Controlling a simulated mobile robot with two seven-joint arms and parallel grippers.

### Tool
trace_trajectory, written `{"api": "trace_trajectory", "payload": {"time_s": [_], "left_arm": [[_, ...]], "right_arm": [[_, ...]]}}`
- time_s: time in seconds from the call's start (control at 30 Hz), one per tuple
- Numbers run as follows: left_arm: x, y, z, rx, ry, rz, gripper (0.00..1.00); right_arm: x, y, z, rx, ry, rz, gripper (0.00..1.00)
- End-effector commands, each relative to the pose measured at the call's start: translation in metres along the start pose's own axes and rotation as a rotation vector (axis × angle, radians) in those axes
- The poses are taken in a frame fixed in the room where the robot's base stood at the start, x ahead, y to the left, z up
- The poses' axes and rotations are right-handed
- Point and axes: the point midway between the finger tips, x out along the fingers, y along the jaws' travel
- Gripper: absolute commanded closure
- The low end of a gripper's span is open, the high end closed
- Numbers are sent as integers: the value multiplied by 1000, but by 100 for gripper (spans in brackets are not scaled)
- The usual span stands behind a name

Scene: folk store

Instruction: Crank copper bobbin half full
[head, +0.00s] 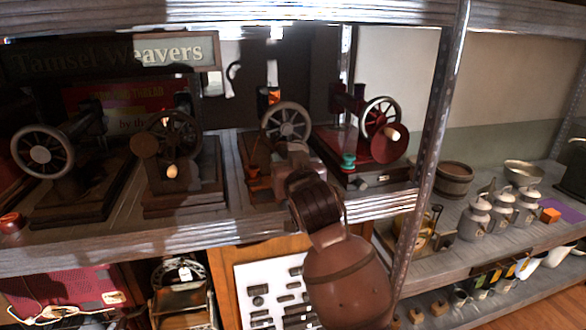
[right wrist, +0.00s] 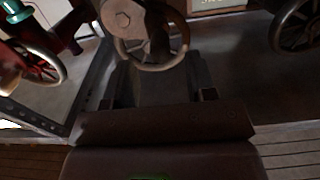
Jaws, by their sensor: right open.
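The middle hand-crank machine has a grey spoked wheel (head: 286,123) and stands on the upper shelf. A small copper-orange piece (head: 254,171), possibly the copper bobbin, sits at its left side; I cannot tell how much is wound on it. My right gripper (head: 293,155) is just in front of this machine, hiding part of its base and crank side. In the right wrist view my right gripper (right wrist: 158,78) is open, its fingers apart with nothing clearly between them. The machine's wheel (right wrist: 150,45) shows just beyond the fingertips. My left gripper is not in view.
A red machine (head: 377,143) with a teal spool (head: 348,161) stands to the right, beside a metal post (head: 432,140). Darker machines (head: 180,185) stand to the left. The shelf's front edge (head: 150,243) runs below. Milk cans (head: 478,218) stand on the right shelf.

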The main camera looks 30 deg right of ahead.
Motion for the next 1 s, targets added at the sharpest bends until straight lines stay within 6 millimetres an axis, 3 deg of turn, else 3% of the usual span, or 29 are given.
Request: {"api": "trace_trajectory", "payload": {"time_s": [0.4,0.87,1.0], "left_arm": [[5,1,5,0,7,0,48],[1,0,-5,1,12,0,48],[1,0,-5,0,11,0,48]], "right_arm": [[41,0,1,0,2,0,49],[42,0,0,0,1,-1,49],[42,0,0,0,0,-1,66]]}}
